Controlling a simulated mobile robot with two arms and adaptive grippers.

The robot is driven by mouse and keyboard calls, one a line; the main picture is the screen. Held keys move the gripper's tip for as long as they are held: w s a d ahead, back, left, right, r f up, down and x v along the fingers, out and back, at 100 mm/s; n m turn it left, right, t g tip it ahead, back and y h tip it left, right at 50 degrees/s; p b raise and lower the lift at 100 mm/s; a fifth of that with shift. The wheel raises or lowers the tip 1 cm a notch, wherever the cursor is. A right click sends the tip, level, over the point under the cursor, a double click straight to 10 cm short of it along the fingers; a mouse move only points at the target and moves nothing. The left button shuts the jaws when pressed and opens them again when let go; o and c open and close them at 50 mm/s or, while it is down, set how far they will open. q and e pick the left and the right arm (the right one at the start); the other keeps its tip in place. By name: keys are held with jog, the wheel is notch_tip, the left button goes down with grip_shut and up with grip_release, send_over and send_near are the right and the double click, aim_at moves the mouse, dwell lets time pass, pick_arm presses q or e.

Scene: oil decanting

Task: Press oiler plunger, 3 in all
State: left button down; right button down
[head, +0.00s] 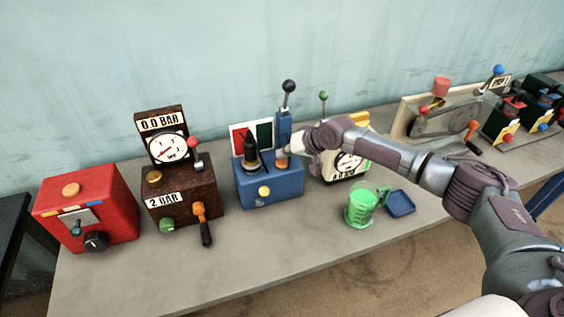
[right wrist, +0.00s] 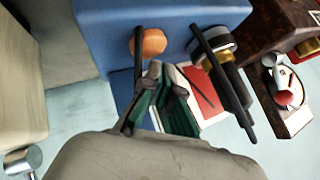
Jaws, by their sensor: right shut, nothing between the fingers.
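A blue box-shaped device (head: 268,187) stands mid-bench with a black conical part and an orange round button (head: 282,163) on top; the button looks like the plunger. My right gripper (head: 285,153) is shut and empty, just over this button and partly covering it. In the right wrist view the orange button (right wrist: 149,42) shows on the blue face, with my dark fingers (right wrist: 157,75) close to it. I cannot tell whether they touch it. My left gripper is not in view.
A tall lever with a black knob (head: 289,87) rises behind the button. A brown gauge box (head: 180,193) and a red box (head: 87,208) stand to the left. A green jug (head: 360,207) and blue tray (head: 401,203) stand right of the device. The front bench is clear.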

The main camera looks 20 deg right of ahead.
aim_at(284, 163)
jog(key=shift+f, duration=0.1)
dwell(0.7)
jog(key=shift+f, duration=0.35)
jog(key=shift+s+f+b, duration=0.1)
jog(key=shift+f+b, duration=0.4)
jog(key=shift+f, duration=0.15)
dwell(0.9)
jog(key=shift+r, duration=0.1)
jog(key=shift+r+p, duration=0.9)
jog(key=shift+p, duration=0.05)
notch_tip(284, 163, up, 5)
jog(key=p, duration=0.4)
jog(key=shift+r+p, duration=0.1)
jog(key=shift+p, duration=0.25)
